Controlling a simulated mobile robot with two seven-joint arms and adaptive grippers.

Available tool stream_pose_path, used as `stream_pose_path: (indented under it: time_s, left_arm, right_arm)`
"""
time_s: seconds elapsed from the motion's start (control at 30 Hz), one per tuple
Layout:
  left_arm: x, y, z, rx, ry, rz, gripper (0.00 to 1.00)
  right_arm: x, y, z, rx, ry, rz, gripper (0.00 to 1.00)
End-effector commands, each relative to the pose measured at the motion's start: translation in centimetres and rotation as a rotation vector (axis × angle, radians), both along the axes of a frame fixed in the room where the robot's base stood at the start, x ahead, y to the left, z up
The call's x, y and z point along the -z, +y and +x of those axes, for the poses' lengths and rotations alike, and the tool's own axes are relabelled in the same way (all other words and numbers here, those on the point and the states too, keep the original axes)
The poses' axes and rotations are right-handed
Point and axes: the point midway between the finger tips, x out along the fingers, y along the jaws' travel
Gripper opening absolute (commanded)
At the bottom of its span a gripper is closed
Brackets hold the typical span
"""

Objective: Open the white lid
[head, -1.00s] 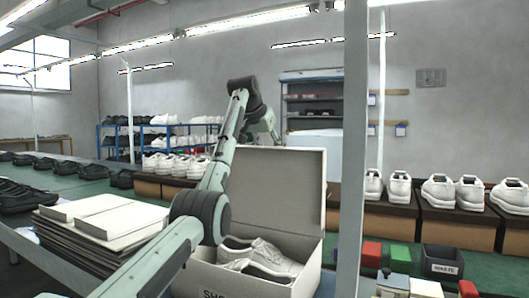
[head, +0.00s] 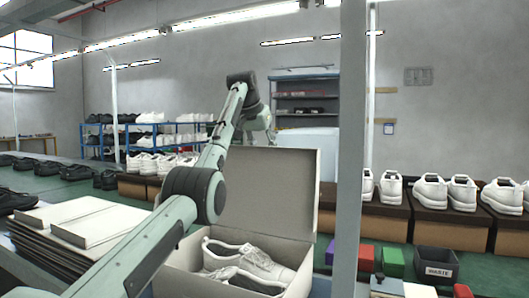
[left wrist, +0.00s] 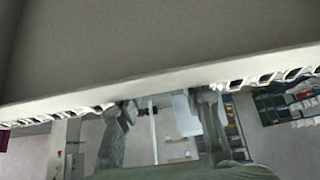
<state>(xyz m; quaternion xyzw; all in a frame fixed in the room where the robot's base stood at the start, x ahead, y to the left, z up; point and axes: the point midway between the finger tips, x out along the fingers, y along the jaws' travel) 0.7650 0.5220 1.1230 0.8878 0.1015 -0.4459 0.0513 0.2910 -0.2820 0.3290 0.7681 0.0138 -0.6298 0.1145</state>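The white lid (head: 270,190) stands upright at the back of the open white shoe box (head: 185,285). A pair of white shoes (head: 247,265) lies in the box. My left arm reaches up and across to the lid's far left side. A broad pale panel, seemingly the lid (left wrist: 150,50), fills the top of that view, close to the fingertips. Contact cannot be told. My right gripper is not visible.
A stack of flat cartons (head: 85,228) lies left of the box. A grey post (head: 349,150) stands just right of it. A dark waste bin (head: 436,264) and small coloured boxes (head: 393,262) are further right.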

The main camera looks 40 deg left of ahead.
Motion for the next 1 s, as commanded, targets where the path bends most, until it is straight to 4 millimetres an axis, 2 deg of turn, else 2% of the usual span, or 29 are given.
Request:
stream_pose_path:
  time_s: [0.03, 0.17, 0.53, 0.67, 1.0]
  left_arm:
    - [0.6, -0.2, 0.1, 0.004, 0.012, -0.003, 0.44]
    - [0.5, -0.2, 0.1, 0.004, 0.009, -0.002, 0.59]
    - [-0.4, -0.1, -0.3, 0.001, 0.001, 0.000, 0.59]
    - [-2.0, -0.4, -1.4, 0.001, -0.002, 0.001, 0.59]
    - [-7.6, -1.4, -5.5, 0.001, 0.000, 0.000, 0.59]
  right_arm:
    - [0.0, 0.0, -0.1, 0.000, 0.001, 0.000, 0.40]
    - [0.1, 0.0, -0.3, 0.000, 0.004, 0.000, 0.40]
    - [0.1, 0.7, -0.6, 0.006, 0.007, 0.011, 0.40]
    - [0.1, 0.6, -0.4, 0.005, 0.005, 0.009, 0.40]
    - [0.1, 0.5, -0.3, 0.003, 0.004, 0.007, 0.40]
